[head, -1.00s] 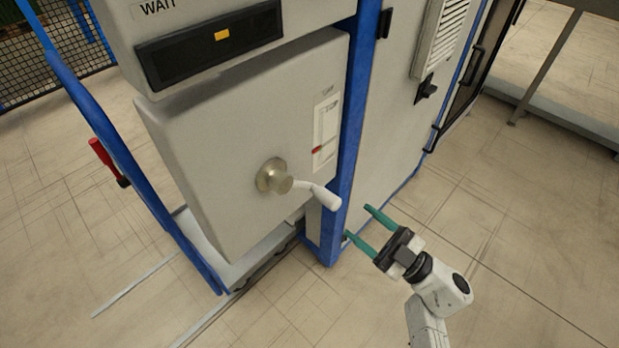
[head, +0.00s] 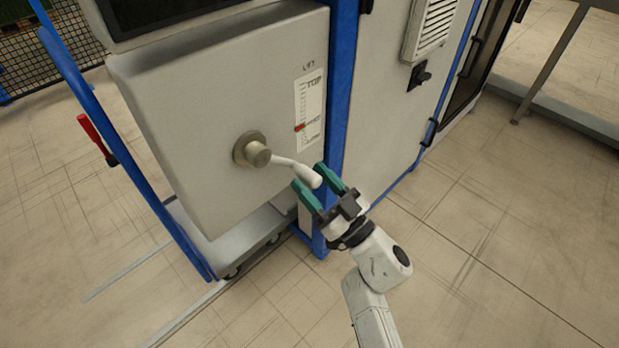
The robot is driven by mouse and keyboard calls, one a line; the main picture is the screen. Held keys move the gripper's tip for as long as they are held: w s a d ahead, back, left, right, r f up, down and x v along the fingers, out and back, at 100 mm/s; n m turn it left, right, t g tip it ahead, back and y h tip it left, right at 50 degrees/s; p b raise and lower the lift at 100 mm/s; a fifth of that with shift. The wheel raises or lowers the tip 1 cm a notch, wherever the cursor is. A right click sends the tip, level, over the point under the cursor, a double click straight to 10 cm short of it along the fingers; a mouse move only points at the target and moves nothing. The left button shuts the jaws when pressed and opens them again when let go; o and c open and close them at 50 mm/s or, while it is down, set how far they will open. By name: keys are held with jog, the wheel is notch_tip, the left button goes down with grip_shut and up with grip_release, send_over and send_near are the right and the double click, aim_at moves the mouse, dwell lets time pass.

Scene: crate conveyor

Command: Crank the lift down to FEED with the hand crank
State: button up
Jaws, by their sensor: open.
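The hand crank (head: 287,163) sits on the front of a grey box, with a round metal hub (head: 252,150) and a white arm ending in a handle (head: 309,177) that points right and slightly down. The lift scale (head: 311,108) is a white strip right of the hub, marked TOP at its upper end. Its red pointer (head: 299,128) is in the lower half, by a middle label; the small lettering is hard to read. My gripper (head: 319,183) is open, its two green fingers on either side of the handle's end. I cannot tell whether they touch it.
The grey box (head: 190,120) stands beside a blue post (head: 341,90). A grey cabinet (head: 388,100) with a black switch (head: 419,76) is to the right. A blue rail (head: 130,160) and a red handle (head: 97,139) are at left.

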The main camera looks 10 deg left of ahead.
jog(key=shift+x, duration=0.8)
jog(key=shift+c, duration=0.2)
grip_shut()
